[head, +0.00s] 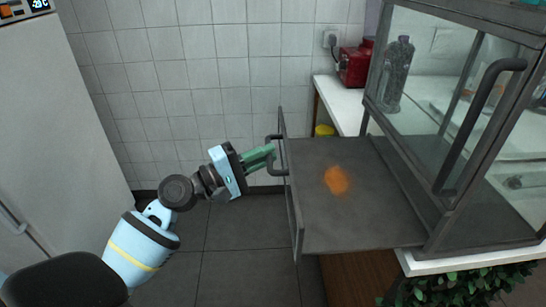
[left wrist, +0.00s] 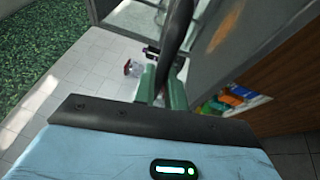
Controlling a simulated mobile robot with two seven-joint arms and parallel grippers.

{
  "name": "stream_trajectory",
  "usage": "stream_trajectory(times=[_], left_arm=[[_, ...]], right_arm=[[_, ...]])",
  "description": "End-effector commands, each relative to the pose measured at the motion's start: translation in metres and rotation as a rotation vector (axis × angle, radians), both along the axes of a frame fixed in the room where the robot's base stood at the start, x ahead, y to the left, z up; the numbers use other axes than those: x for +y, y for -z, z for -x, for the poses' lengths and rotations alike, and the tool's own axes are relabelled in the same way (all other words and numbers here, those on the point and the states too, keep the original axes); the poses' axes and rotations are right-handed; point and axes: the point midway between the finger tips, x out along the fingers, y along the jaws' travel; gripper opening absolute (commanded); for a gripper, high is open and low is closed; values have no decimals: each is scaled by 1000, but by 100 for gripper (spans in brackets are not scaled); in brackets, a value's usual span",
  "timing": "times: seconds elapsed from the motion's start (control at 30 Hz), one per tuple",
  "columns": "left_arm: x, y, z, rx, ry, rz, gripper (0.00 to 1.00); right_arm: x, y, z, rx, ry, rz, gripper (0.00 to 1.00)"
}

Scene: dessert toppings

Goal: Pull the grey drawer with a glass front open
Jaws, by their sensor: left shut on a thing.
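The grey drawer (head: 365,215) stands pulled out from the grey glass-walled cabinet (head: 455,120). Its flat floor carries an orange patch (head: 337,180). Its thin front panel (head: 293,205) is seen nearly edge-on, with a dark curved handle (head: 277,170) on the outer side. My left gripper (head: 268,157), with green fingers, is shut on this handle from the left. In the left wrist view the dark handle (left wrist: 178,35) runs between the green fingers (left wrist: 162,88), and the orange patch (left wrist: 226,25) shows at the upper right. My right gripper is not in view.
A clear bottle (head: 396,75) stands inside or behind the cabinet glass. A red appliance (head: 355,64) sits on the white counter (head: 340,100) behind. A white fridge-like unit (head: 60,120) stands at the left. Open tiled floor (head: 235,250) lies in front of the drawer.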

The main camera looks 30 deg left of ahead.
Motion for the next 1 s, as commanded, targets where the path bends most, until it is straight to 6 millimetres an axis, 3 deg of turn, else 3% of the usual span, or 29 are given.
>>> stream_trajectory(times=[0.27, 0.3, 0.47, 0.77, 1.0], left_arm=[[0, 0, 0, 1, 0, -1, 0], [0, 0, 0, 1, 0, -1, 14], [0, 0, 0, 0, 0, 0, 34], [1, 1, 1, 0, 0, 0, 34], [16, 9, 24, 4, -1, -1, 34]], right_arm=[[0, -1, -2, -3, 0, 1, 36], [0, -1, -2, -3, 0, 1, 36], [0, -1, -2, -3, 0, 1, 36], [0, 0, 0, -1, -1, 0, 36], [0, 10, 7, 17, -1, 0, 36]])
